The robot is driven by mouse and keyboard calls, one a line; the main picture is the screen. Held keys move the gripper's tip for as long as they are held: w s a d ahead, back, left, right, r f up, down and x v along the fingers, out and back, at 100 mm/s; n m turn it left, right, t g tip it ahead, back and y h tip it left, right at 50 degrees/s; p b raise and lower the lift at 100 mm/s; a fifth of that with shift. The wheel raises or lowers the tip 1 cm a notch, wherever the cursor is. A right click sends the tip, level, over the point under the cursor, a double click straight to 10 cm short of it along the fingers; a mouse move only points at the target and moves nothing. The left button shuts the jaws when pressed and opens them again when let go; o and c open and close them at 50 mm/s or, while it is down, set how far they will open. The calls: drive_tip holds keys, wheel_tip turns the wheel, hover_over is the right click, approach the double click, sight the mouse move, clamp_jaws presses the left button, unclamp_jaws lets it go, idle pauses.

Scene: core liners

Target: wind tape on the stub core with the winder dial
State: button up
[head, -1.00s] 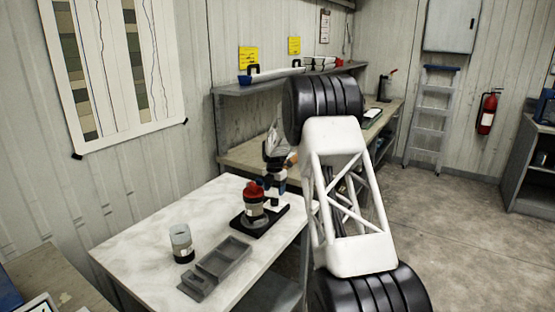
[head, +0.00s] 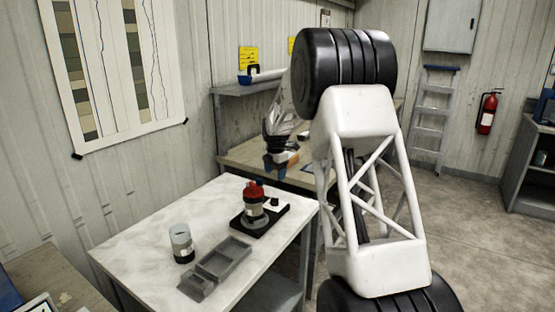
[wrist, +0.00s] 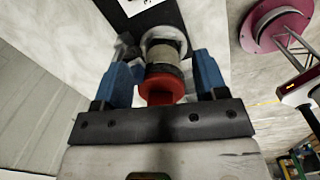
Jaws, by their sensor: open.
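A black winder base (head: 263,221) sits on the white-topped table in the head view. An upright core with a red top (head: 255,190) and a pale band stands on its left part. A small black dial knob (head: 275,202) stands at its right. My gripper (head: 282,170) is open, with blue fingertips, above and behind the winder. In the wrist view the red-topped core (wrist: 160,88) shows between the blue fingers of my gripper (wrist: 166,80). The core appears beyond the fingers, not gripped. I cannot make out the dial clearly there.
A clear jar with a black lower part (head: 181,243) stands on the table's left. A grey tray (head: 223,262) lies in front of the winder. A workbench (head: 240,157) with a shelf runs along the wall behind. The table's back left is bare.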

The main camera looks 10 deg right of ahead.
drive_tip(key=s+a+r+m, duration=0.1)
drive_tip(key=s+r+m, duration=0.2)
drive_tip(key=s+r, duration=0.6)
drive_tip(key=shift+r+m+t, duration=0.35)
drive_tip(key=shift+m+t, duration=0.05)
drive_tip(key=shift+c, duration=0.3)
drive_tip(key=shift+w+f, duration=0.1)
drive_tip(key=c, duration=0.4)
drive_tip(key=m+g, duration=0.1)
drive_tip(key=m, duration=0.4)
hover_over(274, 198)
drive_tip(key=f, duration=1.7)
drive_tip(key=shift+s+d, duration=0.1)
drive_tip(key=shift+s, duration=0.1)
drive_tip(key=shift+w+f+m, duration=0.2)
drive_tip(key=shift+f+m, duration=0.1)
drive_tip(key=shift+f, duration=0.1)
drive_tip(key=shift+f, duration=3.8)
